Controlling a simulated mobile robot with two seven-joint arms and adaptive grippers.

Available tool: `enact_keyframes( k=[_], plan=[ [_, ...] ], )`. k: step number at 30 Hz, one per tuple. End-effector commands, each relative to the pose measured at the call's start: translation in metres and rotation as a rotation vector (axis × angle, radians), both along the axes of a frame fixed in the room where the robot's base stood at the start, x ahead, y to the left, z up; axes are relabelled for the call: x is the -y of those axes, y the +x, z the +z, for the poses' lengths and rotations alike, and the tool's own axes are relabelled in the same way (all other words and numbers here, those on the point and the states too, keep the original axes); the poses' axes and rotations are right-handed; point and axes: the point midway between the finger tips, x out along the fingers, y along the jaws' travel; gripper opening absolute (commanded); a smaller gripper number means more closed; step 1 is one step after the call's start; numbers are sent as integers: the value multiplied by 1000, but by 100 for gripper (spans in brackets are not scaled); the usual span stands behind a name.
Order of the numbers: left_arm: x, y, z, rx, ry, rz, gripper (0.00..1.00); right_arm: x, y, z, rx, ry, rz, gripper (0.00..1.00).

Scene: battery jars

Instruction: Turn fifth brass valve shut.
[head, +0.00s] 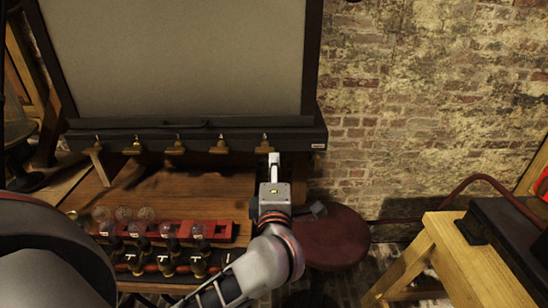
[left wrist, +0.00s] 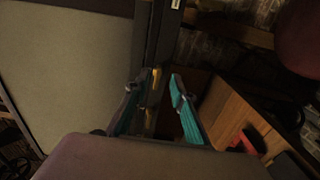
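A row of brass valves runs along the dark ledge (head: 200,138) under a big grey panel. The fifth valve (head: 264,144), counted from the left, is at the right end. The first valve (head: 97,150) looks longer and points lower than the middle ones. My left gripper (head: 273,160) is just in front of the fifth valve in the head view. In the left wrist view its teal fingers (left wrist: 157,105) are apart, with a brass valve (left wrist: 154,86) showing between and beyond them. I cannot tell whether they touch it. My right gripper is not in view.
A red rack (head: 221,231) with glass jars stands on the wooden bench (head: 190,193) at left, with dark black-capped items in front. A dark red round stool (head: 331,238) is right of my arm. A yellow wooden trestle (head: 455,262) stands at right.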

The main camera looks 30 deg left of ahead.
Motion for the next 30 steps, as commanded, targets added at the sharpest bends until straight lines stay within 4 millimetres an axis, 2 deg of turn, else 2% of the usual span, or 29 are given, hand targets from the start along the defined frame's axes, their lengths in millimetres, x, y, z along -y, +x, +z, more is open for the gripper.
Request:
enact_keyframes(
  k=[3, 9, 26, 30],
  plan=[
    [10, -17, -1, -2, -2, -1, 24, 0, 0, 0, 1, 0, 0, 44],
    [19, -31, 0, -1, 0, 1, 24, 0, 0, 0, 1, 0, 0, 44],
    [20, -33, 0, 1, 3, 1, 24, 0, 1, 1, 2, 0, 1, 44],
    [14, -36, 5, 35, 62, 21, 24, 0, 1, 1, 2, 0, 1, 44]
  ],
)
